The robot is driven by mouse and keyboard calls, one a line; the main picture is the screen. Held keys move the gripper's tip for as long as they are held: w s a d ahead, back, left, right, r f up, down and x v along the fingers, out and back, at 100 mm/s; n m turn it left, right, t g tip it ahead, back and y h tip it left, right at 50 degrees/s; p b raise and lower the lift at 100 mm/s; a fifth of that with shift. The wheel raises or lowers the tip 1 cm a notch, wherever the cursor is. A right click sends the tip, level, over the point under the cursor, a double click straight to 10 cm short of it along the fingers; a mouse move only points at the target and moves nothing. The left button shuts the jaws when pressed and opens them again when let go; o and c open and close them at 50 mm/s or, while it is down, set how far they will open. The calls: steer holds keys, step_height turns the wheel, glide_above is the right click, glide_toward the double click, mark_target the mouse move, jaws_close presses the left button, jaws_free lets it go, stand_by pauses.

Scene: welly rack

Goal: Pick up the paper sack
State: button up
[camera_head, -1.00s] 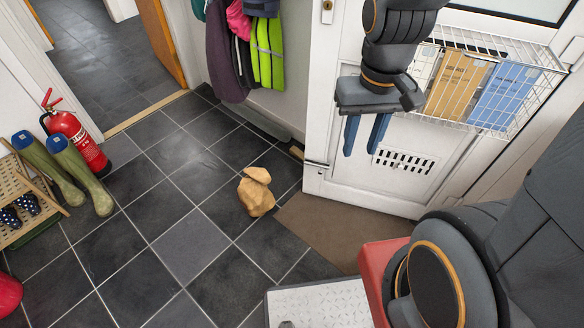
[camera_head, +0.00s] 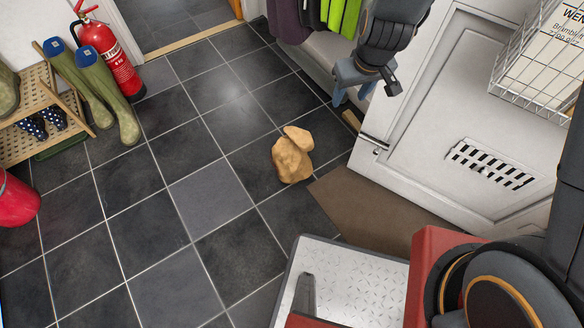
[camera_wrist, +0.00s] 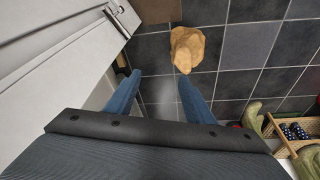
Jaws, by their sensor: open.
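The paper sack (camera_head: 291,160) is a crumpled tan bag on the dark tiled floor, near the corner of the brown mat. It has a smaller folded part at its upper end. My gripper (camera_head: 352,103) is up and to the right of the sack in the head view, in front of the white door and wall. Its blue fingers are apart and empty. In the wrist view the sack (camera_wrist: 187,48) lies on the floor beyond the fingertips, and the open gripper (camera_wrist: 156,82) does not touch it.
A white door with a vent (camera_head: 490,164) and a wire basket (camera_head: 535,60) is at the right. A brown mat (camera_head: 370,210) lies before it. A fire extinguisher (camera_head: 108,55), green wellies (camera_head: 105,90), a wooden rack (camera_head: 30,140) and a red object (camera_head: 15,200) stand left. Floor around the sack is clear.

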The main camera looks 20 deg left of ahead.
mark_target(295, 133)
steer(key=w+a+f+n+b, duration=0.1)
steer(key=a+f+b, duration=0.1)
steer(key=a+f, duration=0.2)
steer(key=a+f+n+t+b, duration=0.1)
steer(key=a+f, duration=0.4)
steer(key=f, duration=0.6)
steer(key=w+a+f+n+b, duration=0.1)
steer(key=a+f+n+b, duration=0.1)
steer(key=a+f+b, duration=0.3)
steer(key=shift+w+a+f+t+y, duration=0.1)
steer(key=shift+w+f+t+y, duration=0.1)
steer(key=shift+f, duration=0.55)
steer(key=shift+w+a+f+t+y, duration=0.1)
steer(key=shift+f+y, duration=0.1)
steer(key=shift+f, duration=0.5)
steer(key=shift+b+x, duration=1.4)
steer(key=shift+x, duration=2.4)
steer(key=shift+a+r, duration=0.1)
steer(key=shift+a, duration=0.05)
steer(key=shift+f, duration=0.3)
jaws_close()
steer(key=shift+w+r, duration=0.1)
steer(key=shift+r, duration=0.05)
